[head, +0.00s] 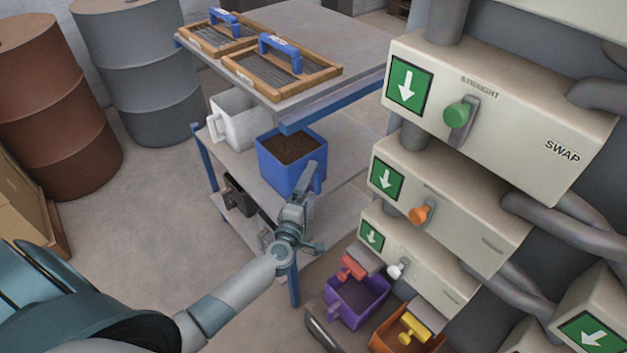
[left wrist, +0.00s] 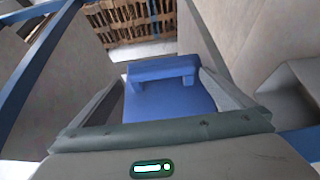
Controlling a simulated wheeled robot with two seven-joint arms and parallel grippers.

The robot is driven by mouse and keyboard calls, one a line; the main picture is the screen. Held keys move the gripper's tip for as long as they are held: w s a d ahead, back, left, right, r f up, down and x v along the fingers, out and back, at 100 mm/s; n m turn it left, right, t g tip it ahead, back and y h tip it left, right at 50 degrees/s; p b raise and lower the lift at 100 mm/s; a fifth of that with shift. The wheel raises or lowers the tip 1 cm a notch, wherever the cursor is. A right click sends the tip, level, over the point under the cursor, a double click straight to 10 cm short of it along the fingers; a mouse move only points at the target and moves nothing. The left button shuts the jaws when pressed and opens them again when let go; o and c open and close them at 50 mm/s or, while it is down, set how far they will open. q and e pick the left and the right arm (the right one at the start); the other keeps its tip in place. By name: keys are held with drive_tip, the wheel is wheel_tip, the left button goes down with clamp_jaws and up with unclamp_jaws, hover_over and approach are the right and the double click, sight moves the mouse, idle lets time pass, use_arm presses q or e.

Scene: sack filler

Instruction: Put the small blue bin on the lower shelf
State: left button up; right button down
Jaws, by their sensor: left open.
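The small blue bin (head: 287,178), filled with dark brown granular material, stands upright on the shelf (head: 345,190) below the top of a blue-legged workbench. My left gripper (head: 307,182) is at the bin's near right side in the head view. In the left wrist view the blue bin's handle and wall (left wrist: 168,98) show between the two spread fingers of the left gripper (left wrist: 170,92). The gripper is open, and I cannot tell whether a finger touches the bin. My right gripper is not in view.
A white bin (head: 233,118) stands left of the blue one. A dark bin (head: 238,196) is lower down. Two wood-framed sieves (head: 282,72) lie on the benchtop. A filler with levers (head: 455,165) stands right, with purple (head: 357,300) and orange (head: 390,338) bins below. Drums stand left.

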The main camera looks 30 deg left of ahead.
use_arm(q)
drive_tip(key=s+d, duration=0.1)
drive_tip(key=s, duration=0.7)
drive_tip(key=shift+s+d, duration=0.15)
drive_tip(key=shift+s, duration=0.2)
drive_tip(key=shift+d, duration=0.1)
